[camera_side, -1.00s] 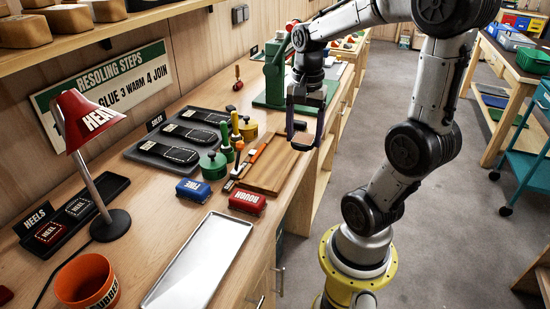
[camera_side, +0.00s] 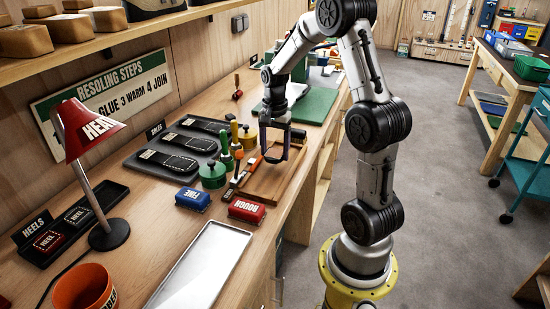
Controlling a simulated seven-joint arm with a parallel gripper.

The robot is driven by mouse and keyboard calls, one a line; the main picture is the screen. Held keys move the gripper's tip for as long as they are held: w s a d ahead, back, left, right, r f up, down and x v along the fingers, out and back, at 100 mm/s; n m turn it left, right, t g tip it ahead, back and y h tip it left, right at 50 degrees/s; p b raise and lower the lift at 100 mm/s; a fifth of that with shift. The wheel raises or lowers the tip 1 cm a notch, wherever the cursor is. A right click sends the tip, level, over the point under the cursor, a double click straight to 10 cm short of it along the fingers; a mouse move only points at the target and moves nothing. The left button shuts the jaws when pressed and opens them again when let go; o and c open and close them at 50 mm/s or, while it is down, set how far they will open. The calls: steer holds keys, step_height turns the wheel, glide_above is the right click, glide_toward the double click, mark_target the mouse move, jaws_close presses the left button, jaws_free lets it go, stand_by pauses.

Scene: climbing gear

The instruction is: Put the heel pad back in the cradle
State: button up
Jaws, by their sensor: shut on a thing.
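My gripper (camera_side: 274,157) points down above the wooden board (camera_side: 262,187). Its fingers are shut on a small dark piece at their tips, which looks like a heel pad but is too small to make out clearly. The black heel cradle (camera_side: 27,250) with the HEELS sign (camera_side: 33,227) lies at the far left, well away from my gripper. A red-outlined heel pad (camera_side: 47,241) and a white-outlined heel pad (camera_side: 78,214) lie in it. The cradle's far end, partly behind the lamp post, looks bare.
The red lamp (camera_side: 92,127) leans over the cradle. Dark soles lie in a tray (camera_side: 134,165). A metal tray (camera_side: 204,265) and orange cup (camera_side: 82,290) are nearer.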

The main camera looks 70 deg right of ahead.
mark_target(275, 154)
steer(key=shift+f, duration=1.45)
steer(key=shift+f, duration=0.1)
steer(key=o, duration=1.2)
step_height(275, 154, up, 12)
steer(key=s+a+r+n+t+h, duration=0.1)
steer(key=s+a+r+n, duration=0.2)
steer(key=a, duration=0.4)
steer(key=s+a+r+n+t, duration=0.1)
steer(key=a+r+n, duration=0.2)
steer(key=a+n, duration=0.3)
steer(key=s+a+n+t, duration=0.1)
steer(key=s+a+n, duration=0.1)
steer(key=a+n, duration=0.1)
steer(key=s+a+f+n+t, duration=0.1)
steer(key=s+a+n, duration=0.2)
steer(key=a, duration=0.1)
steer(key=s+a+n+t+y, duration=0.1)
steer(key=s+a+n, duration=0.2)
steer(key=shift+s+a+f+t, duration=0.2)
steer(key=shift+s+a+t, duration=0.05)
steer(key=shift+t, duration=0.05)
